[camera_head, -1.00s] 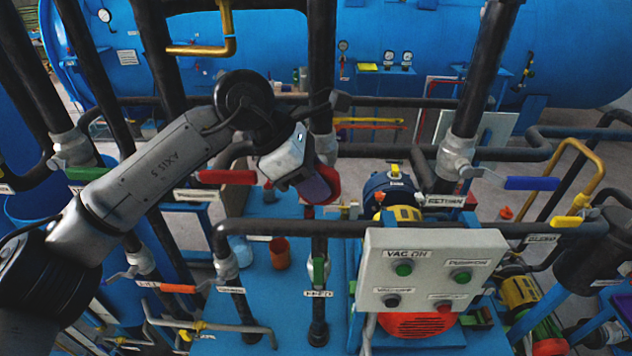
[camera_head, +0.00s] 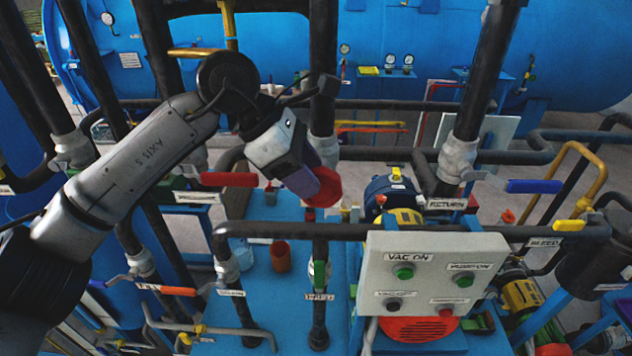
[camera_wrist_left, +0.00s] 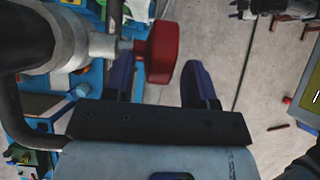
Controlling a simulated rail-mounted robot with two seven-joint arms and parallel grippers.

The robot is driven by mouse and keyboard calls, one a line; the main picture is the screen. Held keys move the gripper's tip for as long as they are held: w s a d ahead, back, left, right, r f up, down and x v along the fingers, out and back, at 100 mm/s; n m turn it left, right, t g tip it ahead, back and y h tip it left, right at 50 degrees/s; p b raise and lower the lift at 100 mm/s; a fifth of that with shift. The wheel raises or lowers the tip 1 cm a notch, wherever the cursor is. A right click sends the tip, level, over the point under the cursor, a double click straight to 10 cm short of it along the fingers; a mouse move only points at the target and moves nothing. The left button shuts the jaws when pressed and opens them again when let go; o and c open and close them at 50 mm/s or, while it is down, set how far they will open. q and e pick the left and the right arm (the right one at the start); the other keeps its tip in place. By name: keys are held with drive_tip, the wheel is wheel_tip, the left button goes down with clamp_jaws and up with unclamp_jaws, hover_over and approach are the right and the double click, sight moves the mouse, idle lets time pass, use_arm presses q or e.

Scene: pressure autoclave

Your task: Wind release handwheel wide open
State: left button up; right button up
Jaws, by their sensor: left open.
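The red handwheel (camera_head: 325,187) sits on a valve at the dark vertical pipe, in the middle of the head view. It also shows in the left wrist view (camera_wrist_left: 163,52), with a short metal stem running left to a pale valve body. My left gripper (camera_head: 312,186) is open, with its purple fingers right at the handwheel. In the left wrist view the wheel lies between and slightly beyond the two fingertips, with a visible gap to the right finger. Contact with the left finger cannot be told. My right gripper is not in view.
A red lever (camera_head: 228,179) lies left of my left gripper. A control box (camera_head: 432,270) with buttons stands at the front right. Dark pipes (camera_head: 323,60) rise close behind the wheel. A blue lever (camera_head: 533,186) is at the right. Pale floor shows beyond the fingers in the wrist view.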

use_arm(q)
drive_tip(key=v, duration=1.1)
